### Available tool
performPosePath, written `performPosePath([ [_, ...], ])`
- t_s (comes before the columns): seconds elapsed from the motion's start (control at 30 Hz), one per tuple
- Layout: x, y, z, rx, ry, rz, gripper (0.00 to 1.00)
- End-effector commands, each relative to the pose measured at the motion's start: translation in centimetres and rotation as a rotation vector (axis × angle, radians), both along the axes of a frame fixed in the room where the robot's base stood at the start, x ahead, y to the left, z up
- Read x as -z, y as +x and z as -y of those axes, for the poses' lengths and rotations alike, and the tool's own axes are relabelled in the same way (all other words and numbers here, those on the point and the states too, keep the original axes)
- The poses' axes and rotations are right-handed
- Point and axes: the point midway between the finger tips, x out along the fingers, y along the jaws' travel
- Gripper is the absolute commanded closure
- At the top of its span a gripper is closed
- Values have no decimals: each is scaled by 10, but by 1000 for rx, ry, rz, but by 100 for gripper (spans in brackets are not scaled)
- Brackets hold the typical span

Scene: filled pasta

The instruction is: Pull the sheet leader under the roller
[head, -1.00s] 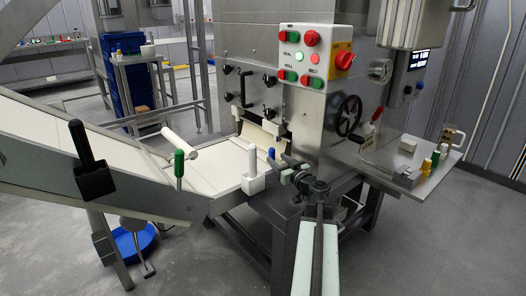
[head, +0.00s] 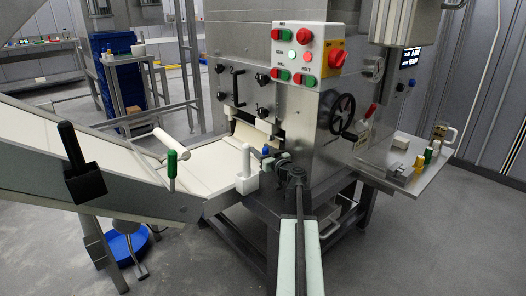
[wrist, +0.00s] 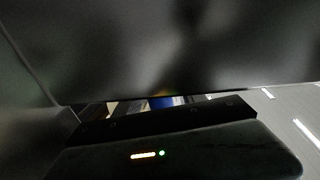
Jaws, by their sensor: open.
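In the head view, the cream sheet leader (head: 250,132) hangs at the slot low on the machine's front, above the end of the pale belt. A pale roller (head: 170,143) lies across the belt further left; I cannot tell whether it is the task's roller. My gripper (head: 266,163) is open beside the right end of the belt, close to a blue-topped knob (head: 265,150) and right of a white handle block (head: 246,172). Its small fingers partly overlap the machine, so contact cannot be told. In the wrist view, dark surfaces hide nearly everything.
The button panel (head: 305,55) and handwheel (head: 342,114) are on the machine above my arm. A side shelf (head: 400,165) with small parts stands at the right. A black handle (head: 80,165) and a green handle (head: 171,170) rise along the conveyor's near edge.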

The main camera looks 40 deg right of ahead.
Motion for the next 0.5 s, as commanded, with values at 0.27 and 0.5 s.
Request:
performPosePath([
  [0.27, 0, -1, 0, 0, 0, 0, 100],
  [0.5, 0, -1, 0, 1, 0, 0, 100],
])
